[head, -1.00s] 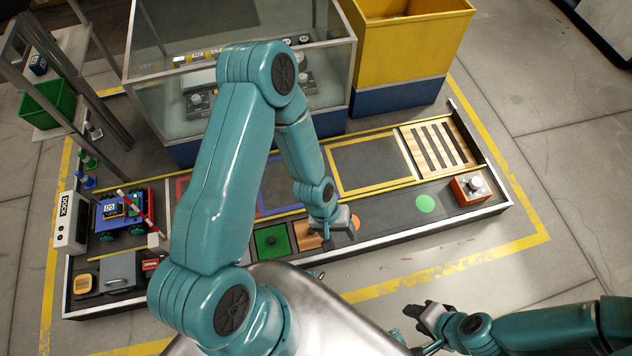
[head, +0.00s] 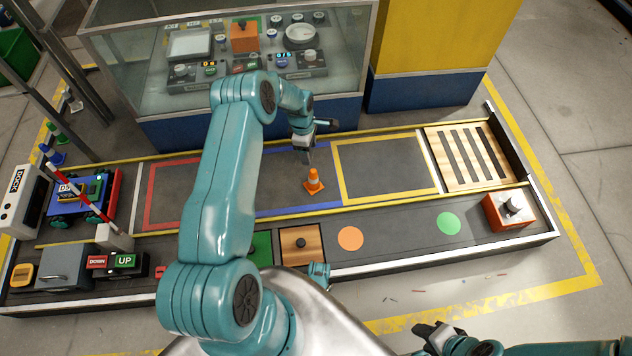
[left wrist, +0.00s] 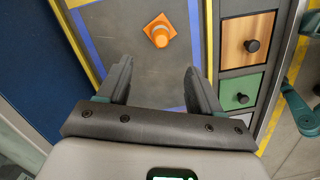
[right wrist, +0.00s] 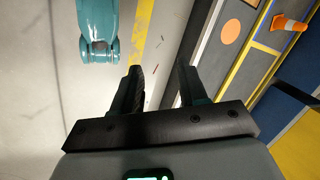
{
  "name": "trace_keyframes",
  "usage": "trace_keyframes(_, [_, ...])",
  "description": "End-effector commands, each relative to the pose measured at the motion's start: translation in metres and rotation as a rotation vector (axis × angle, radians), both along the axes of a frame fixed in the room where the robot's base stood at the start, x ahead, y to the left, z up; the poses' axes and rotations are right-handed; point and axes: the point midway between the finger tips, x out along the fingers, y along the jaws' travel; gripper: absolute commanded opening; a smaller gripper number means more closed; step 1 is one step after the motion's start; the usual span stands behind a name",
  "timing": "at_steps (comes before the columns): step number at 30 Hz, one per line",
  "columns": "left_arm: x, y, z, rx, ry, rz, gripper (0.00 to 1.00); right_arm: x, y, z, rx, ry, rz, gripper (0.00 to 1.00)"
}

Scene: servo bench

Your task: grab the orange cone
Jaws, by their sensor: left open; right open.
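The orange cone (head: 314,181) stands upright on the dark bench deck, inside the blue-outlined zone near its right side. It has a pale band. It also shows in the left wrist view (left wrist: 159,30), ahead of the jaws, and at the upper right of the right wrist view (right wrist: 289,23). My left gripper (head: 306,154) is open and empty, above and just behind the cone in the head view; the cone is not between its fingers. My right gripper (head: 418,330) is open and empty in front of the bench, far from the cone.
A wooden panel with a knob (head: 301,244) and an orange disc (head: 350,238) lie along the front strip. A glass case (head: 150,95) stands behind the bench, with a yellow bin (head: 440,40) beside it. A slatted wooden pad (head: 468,156) is at the right.

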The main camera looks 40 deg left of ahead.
Motion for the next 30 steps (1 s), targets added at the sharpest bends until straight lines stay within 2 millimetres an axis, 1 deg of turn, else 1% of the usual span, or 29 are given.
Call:
trace_keyframes(1, [-0.001,-0.002,-0.018,-0.001,0.002,0.0,0.65,0.001,-0.001,-0.009,0.0,-0.001,-0.005,0.43])
trace_keyframes(3, [-0.001,-0.003,-0.035,-0.001,0.002,-0.001,0.65,0.002,-0.002,-0.014,-0.002,-0.004,-0.01,0.43])
trace_keyframes(6, [-0.001,-0.005,-0.056,0.0,0.001,-0.001,0.65,0.004,-0.004,-0.021,-0.003,-0.007,-0.017,0.43])
trace_keyframes(9, [0.001,-0.007,-0.07,0.001,-0.001,-0.002,0.65,0.006,-0.005,-0.025,-0.004,-0.01,-0.021,0.43])
trace_keyframes(14, [0.003,-0.008,-0.078,0.001,-0.002,-0.003,0.65,0.007,-0.006,-0.027,-0.005,-0.012,-0.025,0.43])
trace_keyframes(17, [0.004,-0.009,-0.086,0.0,-0.002,-0.003,0.65,0.007,-0.006,-0.032,-0.005,-0.013,-0.027,0.43])
trace_keyframes(22, [0.007,-0.013,-0.115,-0.001,-0.001,-0.004,0.65,0.01,-0.009,-0.049,-0.007,-0.017,-0.037,0.43])
trace_keyframes(25, [0.009,-0.014,-0.128,0.0,-0.002,-0.003,0.65,0.015,-0.01,-0.055,-0.01,-0.033,-0.04,0.43])
trace_keyframes(27, [0.01,-0.015,-0.13,0.0,-0.002,-0.004,0.65,0.017,-0.011,-0.055,-0.011,-0.039,-0.041,0.43])
trace_keyframes(30, [0.01,-0.015,-0.128,0.0,-0.003,-0.004,0.65,0.017,-0.011,-0.053,-0.011,-0.04,-0.04,0.43])
